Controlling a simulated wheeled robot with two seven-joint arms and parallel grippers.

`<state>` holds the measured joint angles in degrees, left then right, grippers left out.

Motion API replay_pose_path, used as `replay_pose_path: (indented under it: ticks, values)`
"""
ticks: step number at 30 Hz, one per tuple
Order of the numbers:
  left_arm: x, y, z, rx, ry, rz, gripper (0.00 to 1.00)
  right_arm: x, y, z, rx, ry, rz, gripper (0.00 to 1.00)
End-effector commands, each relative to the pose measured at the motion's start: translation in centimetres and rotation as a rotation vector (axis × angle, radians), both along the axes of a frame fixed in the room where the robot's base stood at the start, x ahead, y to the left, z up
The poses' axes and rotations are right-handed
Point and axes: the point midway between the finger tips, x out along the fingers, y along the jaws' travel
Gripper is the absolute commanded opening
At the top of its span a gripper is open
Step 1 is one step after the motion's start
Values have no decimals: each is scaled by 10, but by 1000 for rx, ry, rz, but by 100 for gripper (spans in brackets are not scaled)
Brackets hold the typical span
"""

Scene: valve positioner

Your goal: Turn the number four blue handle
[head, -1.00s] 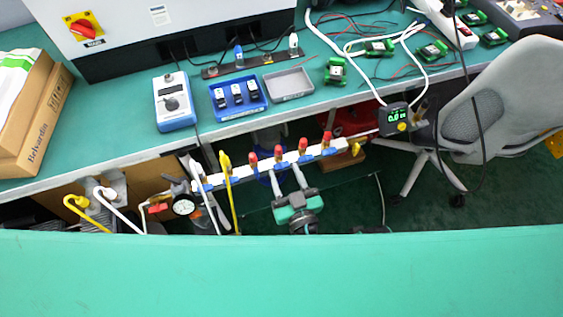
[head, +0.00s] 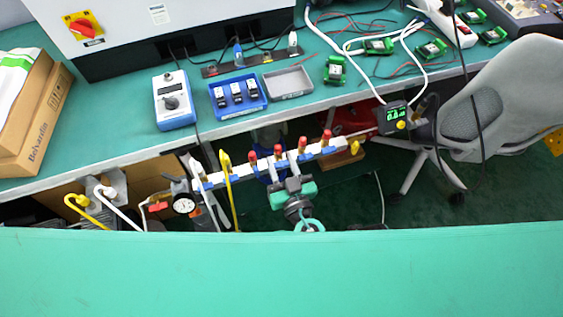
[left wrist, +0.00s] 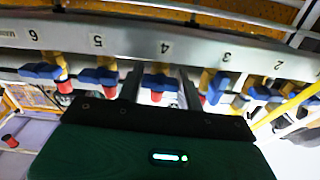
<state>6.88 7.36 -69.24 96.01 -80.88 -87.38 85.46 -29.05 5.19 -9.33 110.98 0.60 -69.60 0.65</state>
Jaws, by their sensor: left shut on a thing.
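A pale manifold bar (head: 336,149) carries a row of valves with blue handles and red caps below the bench. In the left wrist view, numbers label its grey face (left wrist: 120,40). The number four blue handle (left wrist: 160,82) lies below the label 4, roughly along the bar. My left gripper (head: 284,161) reaches up to the bar from below. Its two dark fingers (left wrist: 159,76) are on either side of the number four handle and shut on it. The number five (left wrist: 98,76) and number three (left wrist: 216,82) handles are just outside the fingers. My right gripper is not in view.
The green bench (head: 110,130) overhangs behind the bar. A pressure gauge (head: 183,204) and yellow pipe (head: 228,180) stand left of my gripper. A digital gauge (head: 395,116) is at the bar's right, near a grey chair (head: 490,115).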

Motion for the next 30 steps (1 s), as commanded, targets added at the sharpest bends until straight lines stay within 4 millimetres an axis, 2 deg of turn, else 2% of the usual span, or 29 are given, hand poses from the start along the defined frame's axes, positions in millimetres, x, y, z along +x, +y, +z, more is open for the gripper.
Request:
replay_pose_path:
  ticks: [9, 19, 20, 21, 30]
  values:
    - [0, 0, 0, 174, 56, 1, 14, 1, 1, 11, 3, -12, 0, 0]
    - [0, 0, 1, 188, 59, 1, 14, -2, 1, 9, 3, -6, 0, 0]
    - [0, 0, 1, 188, 59, 1, 42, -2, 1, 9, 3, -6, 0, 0]
    - [0, 0, 1, 188, 59, 1, 45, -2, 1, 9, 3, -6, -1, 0]
    - [-2, -1, 0, 186, 60, 1, 45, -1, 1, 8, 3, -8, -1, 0]
